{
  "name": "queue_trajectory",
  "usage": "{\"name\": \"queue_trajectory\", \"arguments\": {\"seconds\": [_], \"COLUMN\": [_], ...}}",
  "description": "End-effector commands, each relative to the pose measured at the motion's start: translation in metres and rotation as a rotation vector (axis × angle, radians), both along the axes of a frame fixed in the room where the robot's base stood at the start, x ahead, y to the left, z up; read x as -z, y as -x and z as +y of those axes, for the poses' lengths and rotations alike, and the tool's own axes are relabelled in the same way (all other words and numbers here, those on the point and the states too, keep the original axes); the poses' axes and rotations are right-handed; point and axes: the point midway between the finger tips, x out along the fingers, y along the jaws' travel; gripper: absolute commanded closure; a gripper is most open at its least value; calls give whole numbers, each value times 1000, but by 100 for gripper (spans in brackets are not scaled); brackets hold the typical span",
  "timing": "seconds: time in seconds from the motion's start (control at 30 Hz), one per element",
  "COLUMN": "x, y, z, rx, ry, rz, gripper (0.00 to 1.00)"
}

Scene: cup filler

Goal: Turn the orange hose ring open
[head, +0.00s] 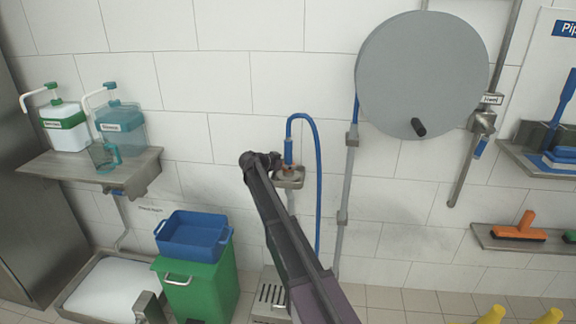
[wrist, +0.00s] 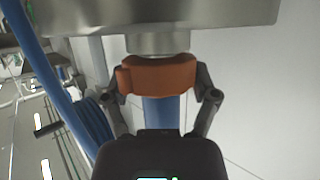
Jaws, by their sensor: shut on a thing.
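The orange hose ring (wrist: 158,77) shows large in the middle of the wrist view, around a metal neck with the blue hose nozzle beyond it. My gripper (wrist: 160,88) has a finger on each side of the ring and is shut on it. There the ring is mostly hidden behind my gripper. I cannot tell how far the ring is turned.
A green bin (head: 200,290) with a blue crate (head: 193,236) stands at the lower left.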

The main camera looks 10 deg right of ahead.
Motion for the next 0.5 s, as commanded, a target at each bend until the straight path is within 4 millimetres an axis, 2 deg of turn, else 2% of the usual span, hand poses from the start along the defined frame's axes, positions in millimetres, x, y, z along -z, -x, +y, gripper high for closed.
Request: {"name": "queue_trajectory", "arguments": {"seconds": [0.27,0.5], "x": [0,0], "y": [3,4], "z": [-2,-3], "rx": [-84,-240], "ry": [-2,-3], "rz": [0,-1], "gripper": [71,71]}}
